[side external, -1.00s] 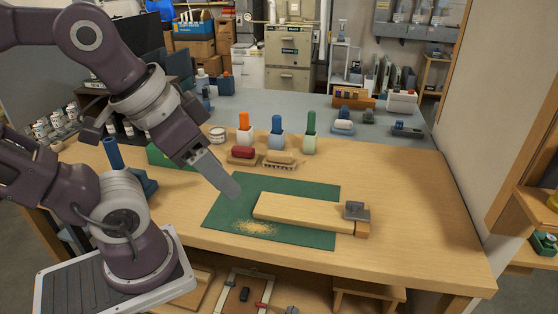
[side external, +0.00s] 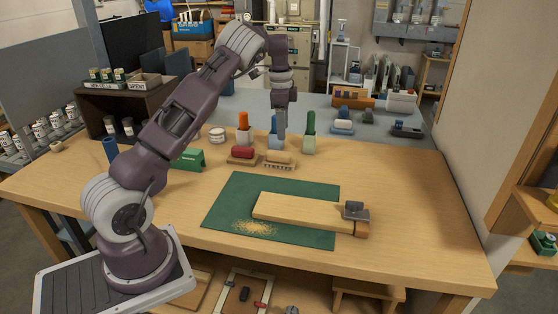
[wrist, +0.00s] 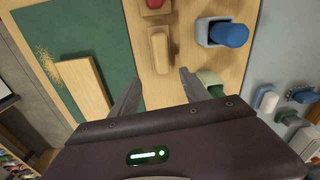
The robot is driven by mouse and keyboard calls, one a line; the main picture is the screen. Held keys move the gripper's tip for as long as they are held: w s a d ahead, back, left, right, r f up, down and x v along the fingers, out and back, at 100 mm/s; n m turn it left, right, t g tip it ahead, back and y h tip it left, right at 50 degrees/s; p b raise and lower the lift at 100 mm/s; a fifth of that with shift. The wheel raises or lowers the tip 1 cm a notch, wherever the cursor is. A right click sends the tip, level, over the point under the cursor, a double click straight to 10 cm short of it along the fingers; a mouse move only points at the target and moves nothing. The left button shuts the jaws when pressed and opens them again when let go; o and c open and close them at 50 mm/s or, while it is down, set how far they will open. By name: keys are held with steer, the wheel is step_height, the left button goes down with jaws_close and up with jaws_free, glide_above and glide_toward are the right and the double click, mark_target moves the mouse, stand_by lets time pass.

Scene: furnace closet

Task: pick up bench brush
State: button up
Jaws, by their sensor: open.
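The likely bench brush (side external: 279,158) is a tan wooden block with a row of bristles along its front edge. It lies on the wooden bench just behind the green mat. In the wrist view the brush (wrist: 160,48) runs lengthwise, ahead of and between my fingertips. My gripper (side external: 282,137) points down just above and behind the brush in the side view. In the wrist view my gripper (wrist: 159,76) has its two fingers spread apart with nothing held between them. I cannot tell the exact height above the brush.
A red-topped block (side external: 242,152) sits close left of the brush. Holders with orange (side external: 244,121), blue (wrist: 228,34) and green (side external: 310,122) handles stand close behind. The green mat (side external: 225,205) carries a board (side external: 300,210) and sawdust. The bench's right side is clear.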

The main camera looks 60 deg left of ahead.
mark_target(279, 152)
steer(key=shift+m+g, duration=0.3)
steer(key=shift+m, duration=0.3)
steer(key=f, duration=0.1)
steer(key=a+f, duration=0.1)
steer(key=f, duration=0.2)
steer(key=shift+w+a, duration=0.1)
steer(key=shift+a, duration=0.2)
steer(key=f, duration=0.6)
steer(key=shift+s+d+f, duration=0.1)
steer(key=shift+s+f, duration=0.2)
steer(key=shift+s, duration=0.05)
steer(key=shift+c, duration=0.4)
jaws_close()
